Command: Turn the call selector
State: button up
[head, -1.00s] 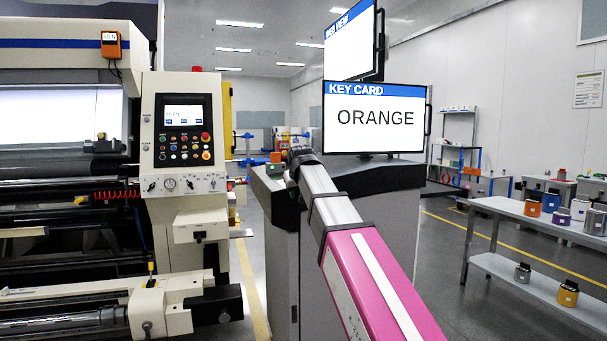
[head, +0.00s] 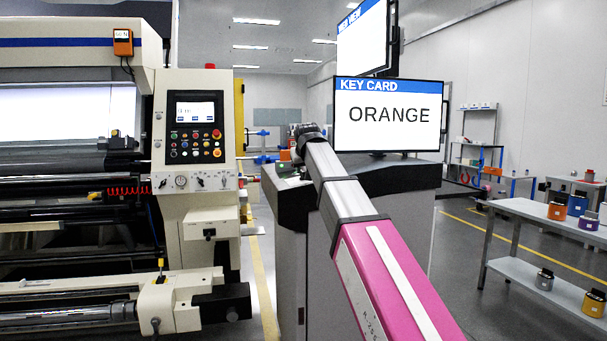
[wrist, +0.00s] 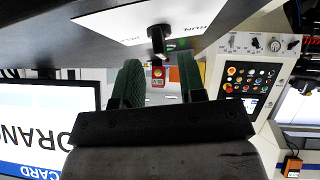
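A dark selector knob (wrist: 158,36) stands on a white label plate (wrist: 190,18) on the console top, in the wrist view, which looks upside down. Printed words on the plate are only partly readable. My gripper (wrist: 160,70) has two green fingers spread apart with a gap between them. The knob lies beyond the fingertips, roughly in line with the gap, and nothing is held. In the head view my arm reaches over the grey console (head: 395,182), and my gripper (head: 298,135) is small and largely hidden there.
A screen (head: 388,115) reading KEY CARD, ORANGE stands on the console, with another screen (head: 362,38) above. A cream machine with a button panel (head: 195,128) is at left. A grey table (head: 520,207) with coloured containers is at right. Yellow-lined floor lies between.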

aim_at(304, 172)
jog(key=shift+x, duration=1.9)
jog(key=shift+d, duration=0.1)
jog(key=shift+c, duration=0.3)
grip_shut()
jog(key=n+y, duration=0.1)
jog(key=n+g+y, duration=0.1)
jog(key=shift+w+d+n, duration=0.15)
jog(key=shift+d+n, duration=0.15)
jog(key=shift+n, duration=0.1)
jog(key=n+g+y, duration=0.1)
jog(key=n+y, duration=0.1)
jog(key=n, duration=0.1)
jog(key=shift+w+d+r+g, duration=0.2)
jog(key=shift+w+g, duration=0.1)
jog(key=shift+g, duration=0.1)
jog(key=n+g, duration=0.1)
jog(key=n, duration=0.1)
jog(key=n+g+y, duration=0.1)
jog(key=n+g, duration=0.1)
jog(key=n, duration=0.1)
jog(key=shift+w+d+n+g+y, duration=0.2)
jog(key=shift+w+n+g+y, duration=0.1)
jog(key=shift+w+g+y, duration=0.1)
jog(key=shift+s, duration=0.1)
